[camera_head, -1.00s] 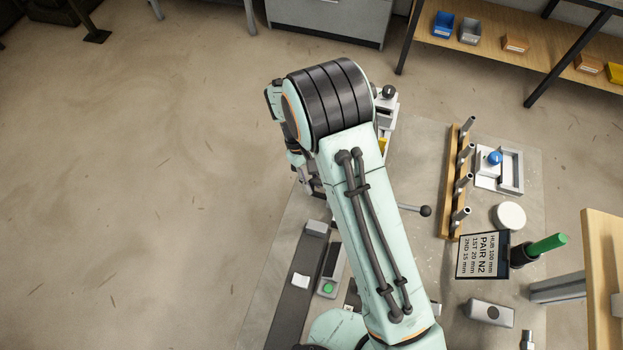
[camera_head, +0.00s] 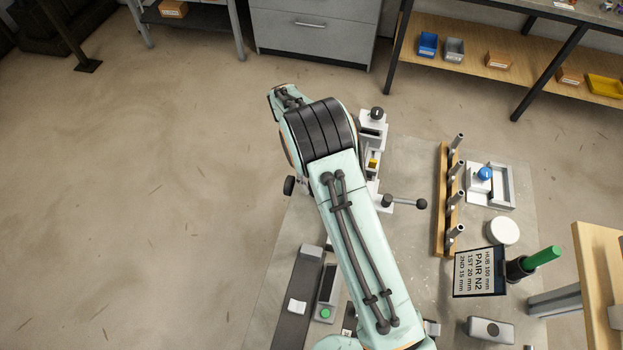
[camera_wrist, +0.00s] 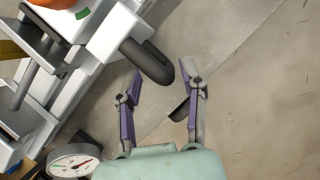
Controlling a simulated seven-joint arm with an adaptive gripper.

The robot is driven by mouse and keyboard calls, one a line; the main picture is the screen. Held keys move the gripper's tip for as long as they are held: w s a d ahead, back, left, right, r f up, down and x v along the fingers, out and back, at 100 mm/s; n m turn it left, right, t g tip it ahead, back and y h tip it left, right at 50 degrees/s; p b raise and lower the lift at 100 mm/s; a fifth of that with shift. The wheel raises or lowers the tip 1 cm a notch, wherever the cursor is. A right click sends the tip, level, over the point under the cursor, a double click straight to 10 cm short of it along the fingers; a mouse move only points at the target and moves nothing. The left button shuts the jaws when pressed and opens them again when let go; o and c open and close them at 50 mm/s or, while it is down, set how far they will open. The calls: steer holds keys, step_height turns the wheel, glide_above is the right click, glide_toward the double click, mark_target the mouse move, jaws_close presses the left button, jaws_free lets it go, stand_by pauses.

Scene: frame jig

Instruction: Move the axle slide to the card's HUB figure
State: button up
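The card (camera_head: 480,271) lies at the right in the head view. It reads PAIR N2, with a HUB line in mm too small to read surely, 1ST 20 mm and 2ND 15 mm. The white jig (camera_head: 371,150) is partly hidden behind my arm; it also fills the left of the wrist view (camera_wrist: 95,45). A black rounded handle (camera_wrist: 147,60) sticks out from it; I cannot tell whether it belongs to the axle slide. My gripper (camera_wrist: 160,73) is open, its fingertips on either side of the handle's end, with no clear contact. My arm hides the gripper in the head view.
A round dial gauge (camera_wrist: 73,162) sits close to my gripper at lower left. A lever with a ball end (camera_head: 421,204) sticks out right of the jig. A wooden rack with several metal pins (camera_head: 446,200) stands further right. Open floor lies left.

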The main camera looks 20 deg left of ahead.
steer(key=v, duration=1.2)
